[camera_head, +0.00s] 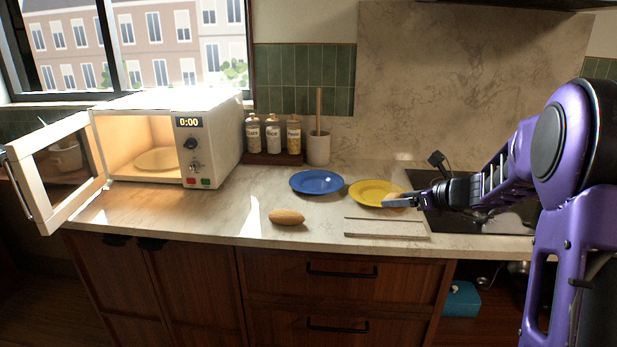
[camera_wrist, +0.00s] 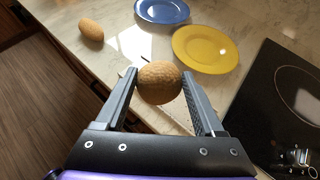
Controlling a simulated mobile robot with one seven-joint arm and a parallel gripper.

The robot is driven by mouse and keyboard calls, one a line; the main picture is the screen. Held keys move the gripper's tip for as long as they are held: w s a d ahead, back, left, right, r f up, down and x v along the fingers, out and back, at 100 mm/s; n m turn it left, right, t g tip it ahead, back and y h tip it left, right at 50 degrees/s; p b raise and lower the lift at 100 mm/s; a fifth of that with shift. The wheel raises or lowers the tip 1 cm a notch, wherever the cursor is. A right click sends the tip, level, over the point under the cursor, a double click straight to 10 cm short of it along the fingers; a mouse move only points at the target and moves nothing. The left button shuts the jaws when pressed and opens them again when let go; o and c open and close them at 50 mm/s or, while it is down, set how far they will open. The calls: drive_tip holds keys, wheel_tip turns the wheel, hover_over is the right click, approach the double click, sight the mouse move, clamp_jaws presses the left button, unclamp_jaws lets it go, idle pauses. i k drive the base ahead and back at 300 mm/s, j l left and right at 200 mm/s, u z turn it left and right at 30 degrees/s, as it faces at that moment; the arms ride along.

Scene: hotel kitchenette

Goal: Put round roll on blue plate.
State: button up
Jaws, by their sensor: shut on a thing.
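My gripper (camera_wrist: 159,85) is shut on a round brown roll (camera_wrist: 159,82), which sits between the two fingers in the wrist view. In the head view my gripper (camera_head: 400,201) shows in front of the yellow plate's right edge; the roll cannot be made out there. The blue plate (camera_head: 317,182) lies empty on the counter, left of the yellow plate (camera_head: 378,193). In the wrist view the blue plate (camera_wrist: 162,10) and the empty yellow plate (camera_wrist: 205,48) are beyond the fingertips.
An oblong roll (camera_head: 286,217) lies near the counter's front edge; it also shows in the wrist view (camera_wrist: 91,30). A pale flat board (camera_head: 386,228) lies at the front. A microwave (camera_head: 212,140) stands open at left, bottles (camera_head: 273,138) behind. A black cooktop (camera_wrist: 285,110) is at right.

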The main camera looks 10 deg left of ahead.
sight(316, 185)
drive_tip(key=i+j, duration=0.95)
drive_tip(key=j, duration=0.15)
